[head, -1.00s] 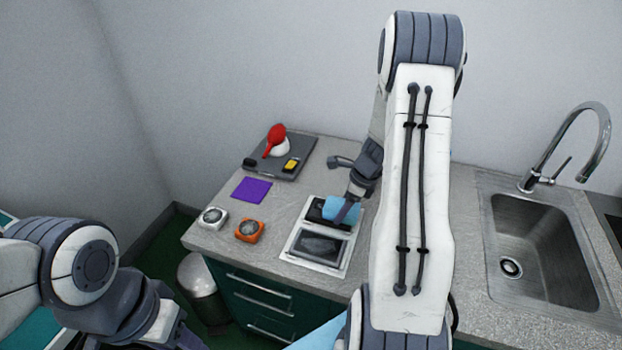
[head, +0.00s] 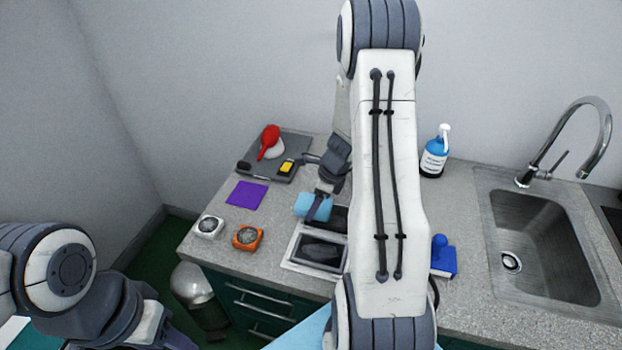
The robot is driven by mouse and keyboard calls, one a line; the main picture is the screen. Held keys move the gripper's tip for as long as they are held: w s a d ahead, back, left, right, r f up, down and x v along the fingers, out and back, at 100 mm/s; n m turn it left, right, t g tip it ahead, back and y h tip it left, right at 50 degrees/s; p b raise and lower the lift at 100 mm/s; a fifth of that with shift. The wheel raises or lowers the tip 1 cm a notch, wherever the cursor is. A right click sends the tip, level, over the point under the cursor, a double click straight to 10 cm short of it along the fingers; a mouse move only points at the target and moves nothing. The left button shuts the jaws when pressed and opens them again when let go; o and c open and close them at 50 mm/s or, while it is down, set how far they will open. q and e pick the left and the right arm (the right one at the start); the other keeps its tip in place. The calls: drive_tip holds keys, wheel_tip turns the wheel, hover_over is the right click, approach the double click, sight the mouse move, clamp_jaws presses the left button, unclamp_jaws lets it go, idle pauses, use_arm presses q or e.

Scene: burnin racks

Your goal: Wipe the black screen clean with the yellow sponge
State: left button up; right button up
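A white-framed panel (head: 291,262) lies on the counter with two dark rectangles. The front dark screen (head: 318,251) has greyish marks on it. The rear black rectangle (head: 339,215) is partly hidden by my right arm. My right gripper (head: 319,208) is shut on a light blue block (head: 309,203), which looks like a sponge, at the rear left edge of the panel. I cannot tell if the block touches the surface. A small yellow block (head: 287,166), perhaps the yellow sponge, lies on a grey tray (head: 283,179). My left gripper (head: 178,342) is low at the left, its fingertips cut off.
A red brush-like object (head: 270,138) on a white piece is on the tray. A purple cloth (head: 247,193), a white dial box (head: 209,227) and an orange one (head: 247,238) lie left. A spray bottle (head: 435,155), blue object (head: 443,260) and sink (head: 545,245) are right.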

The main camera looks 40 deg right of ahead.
sight(310, 202)
drive_tip(key=v, duration=0.1)
drive_tip(key=p+v, duration=0.1)
drive_tip(key=v, duration=0.1)
drive_tip(key=shift+w+a+r, duration=0.15)
drive_tip(key=shift+a+r, duration=0.05)
drive_tip(key=shift+a, duration=0.05)
drive_tip(key=shift+w+a+r+p, duration=0.2)
drive_tip(key=shift+r+p, duration=0.1)
drive_tip(key=shift+p, duration=0.3)
drive_tip(key=p+v, duration=0.4)
drive_tip(key=shift+w+a+r, duration=0.1)
drive_tip(key=shift+w+a, duration=0.05)
drive_tip(key=shift+w, duration=0.2)
use_arm(q)
wheel_tip(310, 202, up, 7)
drive_tip(key=shift+s+d+r, duration=0.1)
